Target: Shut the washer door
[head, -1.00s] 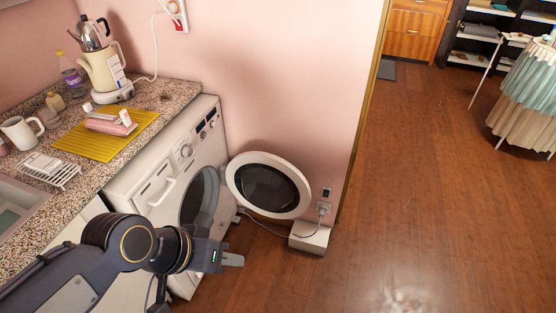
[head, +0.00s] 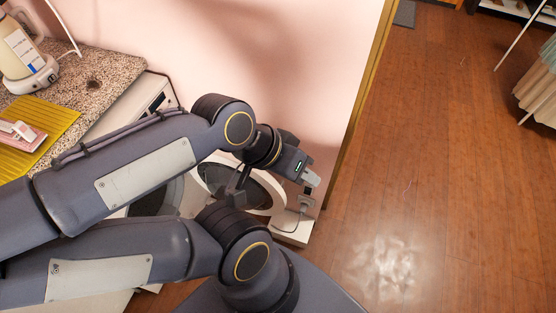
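The washer (head: 136,104) stands under the counter, largely hidden behind my arm. Its round door, with a white rim (head: 272,200) and dark glass, stands open, swung out to the right near the pink wall. My arm hides part of the door and most of the washer's opening. My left gripper (head: 311,178) is above and beyond the door's right side, by the wall. My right gripper is not in view.
A white box (head: 293,231) with a cable sits on the floor below my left gripper, under a wall socket. The counter (head: 112,68) holds a kettle base (head: 30,78) and a yellow mat (head: 52,116). Wooden floor (head: 430,150) is clear to the right.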

